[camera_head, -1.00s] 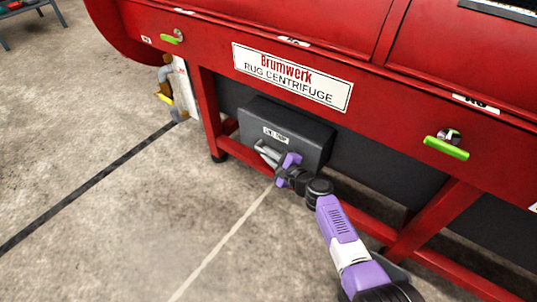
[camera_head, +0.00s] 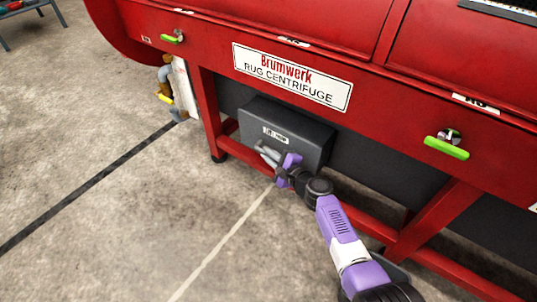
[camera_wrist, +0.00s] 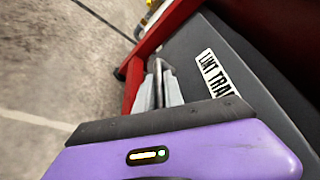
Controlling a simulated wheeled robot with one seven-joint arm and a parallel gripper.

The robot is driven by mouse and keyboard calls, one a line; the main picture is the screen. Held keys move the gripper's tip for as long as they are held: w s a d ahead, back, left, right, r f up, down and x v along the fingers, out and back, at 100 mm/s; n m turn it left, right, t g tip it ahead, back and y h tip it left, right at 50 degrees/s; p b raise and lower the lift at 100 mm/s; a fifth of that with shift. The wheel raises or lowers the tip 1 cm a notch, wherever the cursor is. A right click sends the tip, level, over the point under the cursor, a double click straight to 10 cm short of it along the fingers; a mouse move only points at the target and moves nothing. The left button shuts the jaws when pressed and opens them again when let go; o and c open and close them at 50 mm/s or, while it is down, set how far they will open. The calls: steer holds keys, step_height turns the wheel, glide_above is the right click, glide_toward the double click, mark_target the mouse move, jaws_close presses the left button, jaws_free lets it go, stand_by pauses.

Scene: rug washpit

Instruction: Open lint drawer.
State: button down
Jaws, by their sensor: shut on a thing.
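The lint drawer (camera_head: 300,133) is a dark grey box with a white label, under the red rug centrifuge. It stands out from the dark panel behind it. Its front also shows in the wrist view (camera_wrist: 240,62), with a label starting "LINT TRA". My gripper (camera_head: 264,152) is at the drawer's front, just below the label. In the wrist view its two grey fingers (camera_wrist: 159,88) are shut around a metal bar handle (camera_wrist: 158,68) on the drawer front. Part of the handle is hidden by the fingers and the purple gripper body.
The red centrifuge frame (camera_head: 208,110) has a leg left of the drawer and a low rail below it. Green-handled latches (camera_head: 446,148) sit on the red body above. Pipework (camera_head: 165,85) stands at the left. The concrete floor in front is clear.

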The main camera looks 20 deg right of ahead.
steer(key=shift+s+f, duration=0.1)
steer(key=s+a+p, duration=0.2)
steer(key=s+a, duration=0.8)
steer(key=a, duration=0.5)
steer(key=shift+s, duration=0.4)
steer(key=c, duration=1.5)
jaws_free()
steer(key=shift+o, duration=0.2)
steer(key=p+v, duration=0.2)
steer(key=v, duration=0.6)
steer(key=shift+p, duration=0.35)
